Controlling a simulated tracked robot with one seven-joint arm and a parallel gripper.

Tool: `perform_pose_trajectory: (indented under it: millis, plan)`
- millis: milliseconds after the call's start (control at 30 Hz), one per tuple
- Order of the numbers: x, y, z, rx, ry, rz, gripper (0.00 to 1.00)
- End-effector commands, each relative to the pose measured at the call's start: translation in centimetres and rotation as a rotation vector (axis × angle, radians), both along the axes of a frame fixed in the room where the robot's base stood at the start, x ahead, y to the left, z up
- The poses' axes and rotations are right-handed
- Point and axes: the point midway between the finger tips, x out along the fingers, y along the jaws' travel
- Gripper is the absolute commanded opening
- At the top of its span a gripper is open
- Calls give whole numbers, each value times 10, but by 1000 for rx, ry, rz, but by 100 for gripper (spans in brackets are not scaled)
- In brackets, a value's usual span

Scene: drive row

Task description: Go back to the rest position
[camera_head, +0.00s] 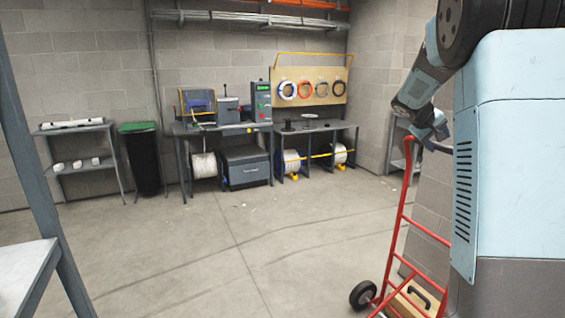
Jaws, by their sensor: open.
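My gripper (434,133) hangs at the end of my folded arm on the right side of the view. It is small and partly dark here, points down, and is open, with nothing seen between its fingers. It appears close to the top of a red hand truck (397,240); I cannot tell whether they touch. No rest position is marked in the view.
The hand truck carries a wooden box (407,305) at lower right. A shelf post (40,165) stands near on the left. A workbench (222,127), a green-lidded bin (141,160) and a small shelf (78,165) line the back wall. The middle floor is clear.

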Motion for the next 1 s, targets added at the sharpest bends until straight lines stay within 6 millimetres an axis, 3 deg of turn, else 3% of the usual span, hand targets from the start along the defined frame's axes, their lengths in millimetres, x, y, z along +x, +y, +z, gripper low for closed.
perform_pose_trajectory:
  millis: [100, 533, 1000]
  plan:
    - [-37, 18, 10, 91, -25, -16, 58]
    - [-162, 96, 23, 387, -81, -25, 58]
    - [-300, 187, 11, 655, -110, 12, 58]
